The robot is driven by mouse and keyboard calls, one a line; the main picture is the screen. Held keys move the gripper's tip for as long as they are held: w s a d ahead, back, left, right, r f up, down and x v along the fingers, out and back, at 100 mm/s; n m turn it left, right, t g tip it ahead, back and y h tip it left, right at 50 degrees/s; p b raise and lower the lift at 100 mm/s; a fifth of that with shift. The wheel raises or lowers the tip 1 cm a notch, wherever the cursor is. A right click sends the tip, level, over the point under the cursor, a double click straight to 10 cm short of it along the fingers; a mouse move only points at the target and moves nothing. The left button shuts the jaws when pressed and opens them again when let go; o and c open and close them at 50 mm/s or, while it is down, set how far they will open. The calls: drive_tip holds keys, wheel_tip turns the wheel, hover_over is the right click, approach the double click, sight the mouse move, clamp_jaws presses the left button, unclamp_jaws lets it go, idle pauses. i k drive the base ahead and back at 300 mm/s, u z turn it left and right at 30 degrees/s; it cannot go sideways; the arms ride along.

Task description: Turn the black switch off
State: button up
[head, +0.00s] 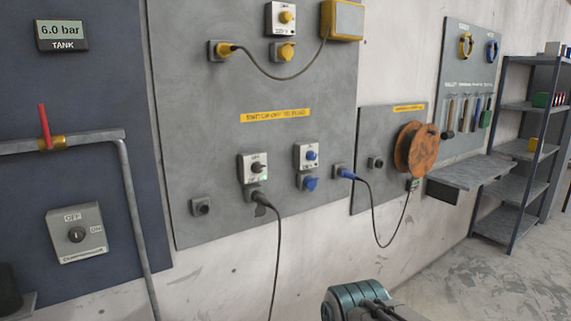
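The black switch (258,167) is a dark rotary knob on a white box on the grey wall panel, left of the blue switch (311,156). A small green light shows at the box's lower right. The knob's exact angle is too small to read. Below it, a black plug (259,198) sits in a grey socket, and its cable hangs down. A teal and grey part of my arm shows at the bottom edge, well below and to the right of the switch. My gripper's fingertips cannot be made out.
A yellow switch (286,17) is higher up. A blue plug's cable (372,215) hangs to the right, near an orange reel (416,150). A compressor switch (76,234) is at lower left. A shelf rack (520,150) stands far right; the floor before it is clear.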

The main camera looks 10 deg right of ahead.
sight(256, 167)
drive_tip(key=z, duration=0.1)
drive_tip(key=i, duration=0.9)
drive_tip(key=u, duration=0.25)
